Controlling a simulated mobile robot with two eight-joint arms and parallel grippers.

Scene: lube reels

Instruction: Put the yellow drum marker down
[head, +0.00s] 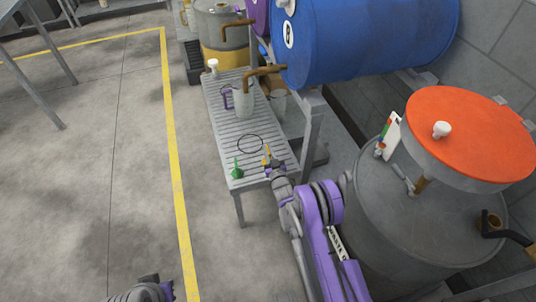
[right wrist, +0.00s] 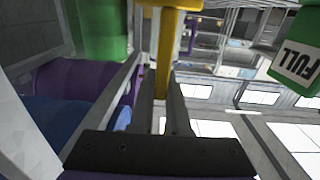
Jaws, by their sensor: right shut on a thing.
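The yellow drum marker (head: 267,154) stands up from my right gripper (head: 273,167) at the near end of the slatted bench (head: 228,120). In the right wrist view, the yellow marker (right wrist: 171,52) is between the fingers, which are shut on it. I cannot tell whether it touches the bench. A green marker (head: 237,170) stands on the bench just left of the gripper; in the right wrist view a green tag reading FULL (right wrist: 297,48) shows at the upper right. My left gripper (head: 160,291) is at the bottom edge, partly cut off, its jaws unclear.
A dark ring (head: 250,144) lies on the bench behind the gripper. A pale jug (head: 243,105) stands farther back beneath a tap. A blue drum (head: 365,35) lies above on a rack. A large grey drum with an orange lid (head: 475,125) stands right.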

